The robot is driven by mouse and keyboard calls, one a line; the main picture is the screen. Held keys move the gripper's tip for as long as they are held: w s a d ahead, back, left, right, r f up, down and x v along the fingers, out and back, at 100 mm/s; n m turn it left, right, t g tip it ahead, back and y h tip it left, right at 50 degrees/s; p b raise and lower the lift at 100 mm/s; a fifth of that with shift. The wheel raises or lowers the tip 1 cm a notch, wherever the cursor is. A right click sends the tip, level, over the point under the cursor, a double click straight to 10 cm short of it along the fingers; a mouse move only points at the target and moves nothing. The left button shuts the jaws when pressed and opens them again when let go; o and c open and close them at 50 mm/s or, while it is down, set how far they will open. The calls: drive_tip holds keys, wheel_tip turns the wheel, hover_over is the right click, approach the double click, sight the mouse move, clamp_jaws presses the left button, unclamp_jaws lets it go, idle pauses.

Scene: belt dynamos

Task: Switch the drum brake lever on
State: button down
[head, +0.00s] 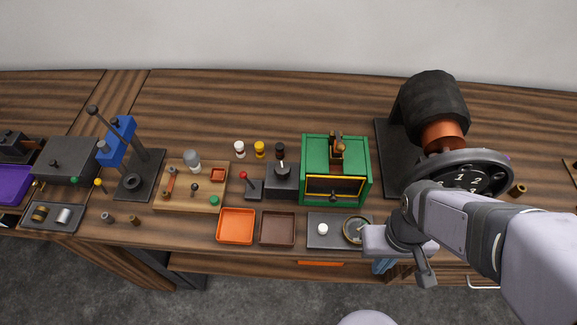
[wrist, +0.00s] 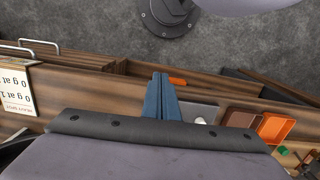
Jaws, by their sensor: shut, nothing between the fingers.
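A small lever with a red knob (head: 243,175) stands on a dark base in the head view, left of a black box with a dial. A tall dark lever with a round black knob (head: 93,110) leans left on a black stand farther left. I cannot tell which one is the drum brake lever. A large black and copper drum (head: 435,105) with a dark handwheel stands at the right. My gripper (head: 381,268) is at the front edge of the bench, far right of both levers. Its blue fingers (wrist: 160,78) are together and empty in the wrist view.
A green box (head: 308,170) stands mid-bench. An orange tray (head: 236,240), a brown tray (head: 277,241) and a grey plate (head: 322,243) with a white knob and round gauge line the front. A wooden board (head: 205,204) with small parts lies left. The back strip of the bench is clear.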

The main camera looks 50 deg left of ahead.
drive_tip(key=a+n, duration=0.1)
drive_tip(key=a, duration=0.3)
drive_tip(key=s+a+n+b, duration=0.1)
drive_tip(key=a, duration=0.3)
drive_tip(key=a+y, duration=0.1)
drive_tip(key=a, duration=0.3)
drive_tip(key=shift+s+a+f+n+t, duration=0.25)
drive_tip(key=shift+s+n+t, duration=0.05)
drive_tip(key=shift+s+n, duration=0.1)
drive_tip(key=s+a+r+n+y+b, duration=0.1)
drive_tip(key=s+a+r, duration=0.2)
drive_tip(key=a, duration=0.7)
drive_tip(key=a+r+m+y, duration=0.2)
drive_tip(key=a+r, duration=0.7)
drive_tip(key=r, duration=0.4)
drive_tip(key=shift+w+a+r+m, duration=0.2)
drive_tip(key=shift+a+r+m, duration=0.05)
drive_tip(key=shift+a+m, duration=0.1)
drive_tip(key=shift+f, duration=0.1)
drive_tip(key=p, duration=0.4)
hover_over(249, 181)
drive_tip(key=shift+w+d+f, duration=0.1)
drive_tip(key=shift+f, duration=3.05)
drive_tip(key=shift+w+d+f, duration=0.1)
drive_tip(key=shift+f, duration=3)
